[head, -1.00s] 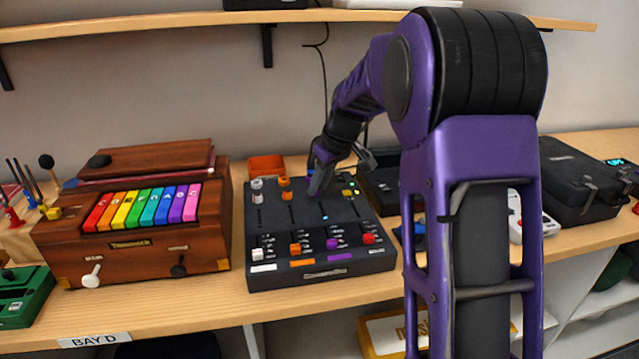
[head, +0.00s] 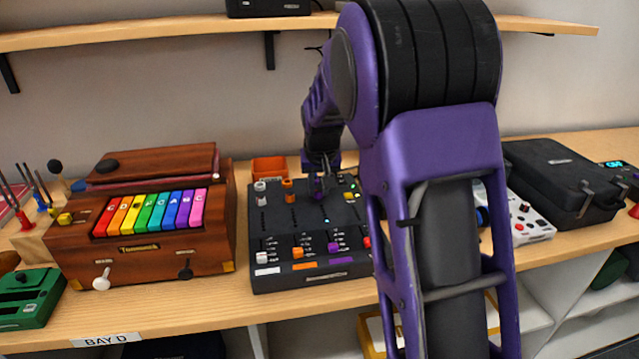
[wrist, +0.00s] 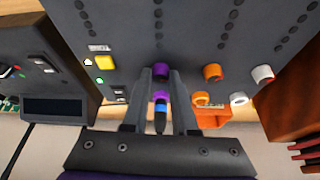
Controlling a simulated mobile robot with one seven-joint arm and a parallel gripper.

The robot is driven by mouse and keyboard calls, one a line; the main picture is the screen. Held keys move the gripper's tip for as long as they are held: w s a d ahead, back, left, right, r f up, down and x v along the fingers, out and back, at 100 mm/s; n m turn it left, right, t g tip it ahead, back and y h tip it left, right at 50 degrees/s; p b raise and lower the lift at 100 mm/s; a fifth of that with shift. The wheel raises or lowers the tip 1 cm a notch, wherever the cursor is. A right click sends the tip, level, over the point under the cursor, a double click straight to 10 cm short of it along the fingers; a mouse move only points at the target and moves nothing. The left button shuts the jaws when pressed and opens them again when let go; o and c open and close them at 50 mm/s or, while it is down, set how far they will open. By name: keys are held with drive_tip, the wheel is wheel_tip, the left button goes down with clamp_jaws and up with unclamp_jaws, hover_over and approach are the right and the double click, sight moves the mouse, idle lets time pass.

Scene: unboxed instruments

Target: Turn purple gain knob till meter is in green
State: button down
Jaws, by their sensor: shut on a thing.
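The black mixer (head: 300,215) lies on the bench with white, orange and purple channels. Its purple gain knob (wrist: 160,72) is in the top row, with a second purple piece (wrist: 160,97) behind it. My gripper (wrist: 160,75) is shut on the purple knob, one finger at each side. In the head view my gripper (head: 319,180) reaches down onto the mixer and partly hides this knob. A small bluish light (head: 326,219) glows in the purple column. The purple meter column (wrist: 158,40) shows only dark dots in the wrist view, so I cannot tell its colour.
Orange knobs (wrist: 212,72) and white knobs (wrist: 262,73) sit close beside my fingers. A yellow lit button (wrist: 105,62) is on the other side. A wooden rainbow-key instrument (head: 140,235) stands left; a black case (head: 560,175) stands right. My arm hides the mixer's right part.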

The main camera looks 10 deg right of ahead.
sight(319, 217)
drive_tip(key=shift+m, duration=0.4)
drive_tip(key=c, duration=0.7)
unclamp_jaws()
drive_tip(key=shift+r, duration=0.1)
drive_tip(key=p+v, duration=0.2)
drive_tip(key=v, duration=1.5)
drive_tip(key=shift+a, duration=0.35)
drive_tip(key=shift+r, duration=0.1)
